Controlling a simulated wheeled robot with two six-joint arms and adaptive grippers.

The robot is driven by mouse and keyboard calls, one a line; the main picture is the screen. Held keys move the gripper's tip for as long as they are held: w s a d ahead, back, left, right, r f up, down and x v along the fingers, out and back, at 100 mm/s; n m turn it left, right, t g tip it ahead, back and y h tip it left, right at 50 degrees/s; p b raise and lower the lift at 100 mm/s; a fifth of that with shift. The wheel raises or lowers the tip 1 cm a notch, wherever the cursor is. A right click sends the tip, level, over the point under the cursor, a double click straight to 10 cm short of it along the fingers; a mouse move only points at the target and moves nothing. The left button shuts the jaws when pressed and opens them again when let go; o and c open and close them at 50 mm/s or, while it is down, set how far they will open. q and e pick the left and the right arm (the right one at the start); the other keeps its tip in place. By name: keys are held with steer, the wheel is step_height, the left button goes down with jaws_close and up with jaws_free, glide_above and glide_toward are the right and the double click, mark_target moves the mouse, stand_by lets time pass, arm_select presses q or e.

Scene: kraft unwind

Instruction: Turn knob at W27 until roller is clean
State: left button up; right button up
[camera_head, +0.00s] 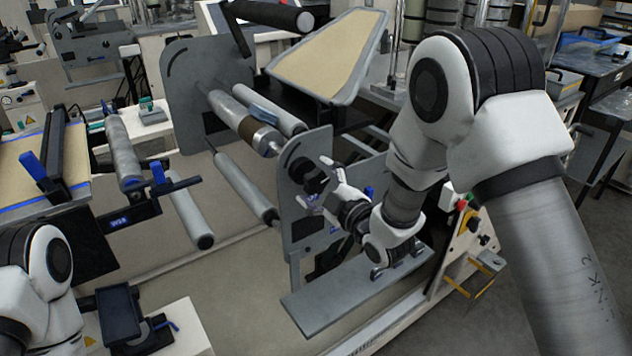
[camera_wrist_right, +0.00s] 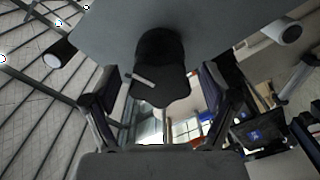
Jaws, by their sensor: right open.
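A black knob (camera_head: 303,170) sits on the grey side plate (camera_head: 318,146) in the head view. In the right wrist view the knob (camera_wrist_right: 160,62) fills the upper middle, with a white pointer bar on it. My right gripper (camera_head: 319,184) is open in front of the knob. In the wrist view its two fingers (camera_wrist_right: 162,95) stand apart on either side of the knob, with gaps. Behind the plate is a grey roller (camera_head: 232,112) with a brown band near its right end. The blue label on the plate is too small to read. My left arm shows at lower left, without its gripper.
A lower grey roller (camera_head: 243,188) runs below the banded one. A grey flat shelf (camera_head: 345,292) lies below my right gripper. A tan framed panel (camera_head: 326,52) stands behind. Another station with a blue-handled bar (camera_head: 45,172) is at left.

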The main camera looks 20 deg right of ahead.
steer(key=b+v, duration=0.1)
steer(key=v, duration=0.5)
steer(key=shift+s+b, duration=0.3)
steer(key=shift+s, duration=0.1)
steer(key=shift+d, duration=0.1)
steer(key=s+d+f+m+g+h, duration=0.1)
steer(key=s+f+m+g, duration=0.3)
steer(key=f, duration=0.6)
steer(key=s+d+f+n+g+h+p, duration=0.1)
steer(key=s+f+g, duration=0.1)
steer(key=s+f, duration=0.55)
steer(key=s+d+f+m+g+h, duration=0.1)
steer(key=s+f+m+g+h, duration=0.15)
steer(key=f, duration=0.95)
steer(key=s+d+f+m+g+h, duration=0.1)
steer(key=s+f+m+g, duration=0.2)
steer(key=s, duration=0.6)
steer(key=s+d+f+m+g, duration=0.2)
steer(key=s+f+m+g, duration=0.2)
steer(key=s, duration=0.6)
steer(key=shift+d+m+g+h, duration=0.35)
steer(key=shift+m+g, duration=0.4)
steer(key=shift+m, duration=0.5)
steer(key=shift+f, duration=0.15)
